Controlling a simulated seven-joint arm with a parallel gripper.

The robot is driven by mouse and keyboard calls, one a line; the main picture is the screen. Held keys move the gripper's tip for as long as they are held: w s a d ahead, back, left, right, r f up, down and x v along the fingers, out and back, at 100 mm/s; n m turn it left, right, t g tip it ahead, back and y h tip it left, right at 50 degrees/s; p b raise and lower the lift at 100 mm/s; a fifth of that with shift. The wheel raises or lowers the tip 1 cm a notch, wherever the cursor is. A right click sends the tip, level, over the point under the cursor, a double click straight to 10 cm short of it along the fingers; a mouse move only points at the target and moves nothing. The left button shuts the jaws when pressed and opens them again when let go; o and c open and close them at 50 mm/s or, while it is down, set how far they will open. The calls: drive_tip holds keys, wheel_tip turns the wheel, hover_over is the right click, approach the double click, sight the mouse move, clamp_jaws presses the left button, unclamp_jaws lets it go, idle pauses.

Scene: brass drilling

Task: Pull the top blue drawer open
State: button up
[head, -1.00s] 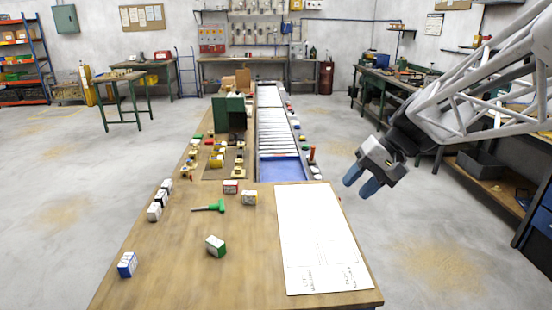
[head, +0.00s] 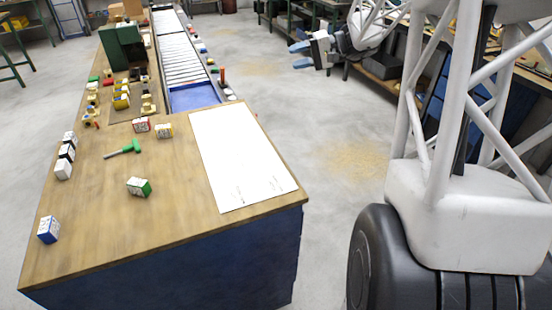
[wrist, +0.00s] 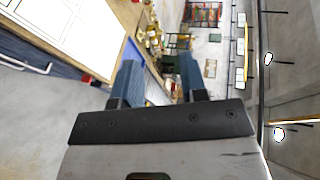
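My gripper (head: 300,54) is at the upper middle of the head view, in the air right of the long workbench. In the wrist view its two blue fingers (wrist: 159,84) are spread apart with nothing between them. Below the bench edge, a dark blue front (wrist: 50,52) shows at the left of the wrist view, with a pale bar like a handle (wrist: 25,66). It is apart from the fingers, and I cannot tell which drawer it is. In the head view the bench's near end is a plain dark blue panel (head: 190,258); its right side is hidden.
The wooden workbench top (head: 95,200) holds a white sheet (head: 240,155), a green-handled tool (head: 125,148), small boxes and a roller conveyor (head: 178,55). My white frame and black wheel fill the right. Bare floor (head: 300,120) lies between.

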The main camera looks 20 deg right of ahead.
drive_tip(key=w+d+f, duration=0.1)
drive_tip(key=f, duration=2)
drive_tip(key=w+d+f+t, duration=0.1)
drive_tip(key=d+f, duration=0.1)
drive_tip(key=f, duration=1.9)
drive_tip(key=shift+d+f+y, duration=0.25)
drive_tip(key=shift+f+y, duration=0.05)
drive_tip(key=shift+f, duration=0.05)
drive_tip(key=shift+a, duration=0.1)
drive_tip(key=shift+x, duration=3.8)
clamp_jaws()
